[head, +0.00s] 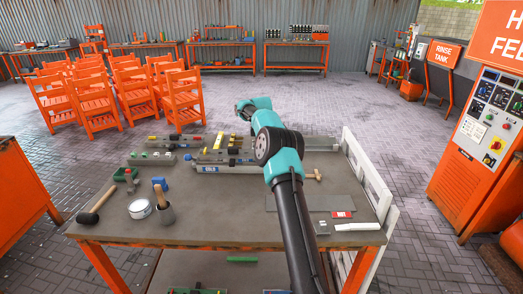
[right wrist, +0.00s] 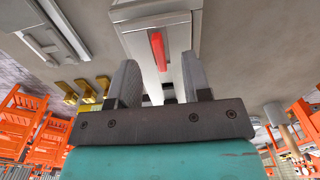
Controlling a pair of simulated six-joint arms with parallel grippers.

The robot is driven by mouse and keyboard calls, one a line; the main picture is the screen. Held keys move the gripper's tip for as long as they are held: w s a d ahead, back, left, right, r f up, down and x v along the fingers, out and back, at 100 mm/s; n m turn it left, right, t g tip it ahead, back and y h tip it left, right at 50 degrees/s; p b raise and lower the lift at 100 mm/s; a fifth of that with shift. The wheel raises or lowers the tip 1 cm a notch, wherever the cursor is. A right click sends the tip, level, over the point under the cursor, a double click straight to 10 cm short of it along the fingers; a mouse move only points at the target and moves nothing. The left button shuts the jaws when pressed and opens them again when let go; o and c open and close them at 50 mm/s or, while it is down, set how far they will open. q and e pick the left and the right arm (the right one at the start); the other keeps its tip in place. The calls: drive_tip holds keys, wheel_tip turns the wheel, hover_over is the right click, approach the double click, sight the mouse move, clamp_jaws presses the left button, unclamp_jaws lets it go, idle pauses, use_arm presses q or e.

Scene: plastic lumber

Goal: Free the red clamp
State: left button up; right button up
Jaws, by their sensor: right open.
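A red bar-shaped part (right wrist: 158,50), which looks like the red clamp, lies along a pale grey block in the right wrist view. My right gripper (right wrist: 162,85) is open, with one finger on either side of the line of the red part. The red part appears beyond the fingertips; I cannot tell whether either finger touches it. In the head view my right arm covers the middle of the table, and I cannot make out the red part or the right fingertips there. My left gripper is not in view.
A red-and-white card (head: 341,214) lies at right. White rails (head: 365,175) line the right edge. The front middle is clear.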

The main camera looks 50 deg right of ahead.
drive_tip(key=shift+r, duration=2.5)
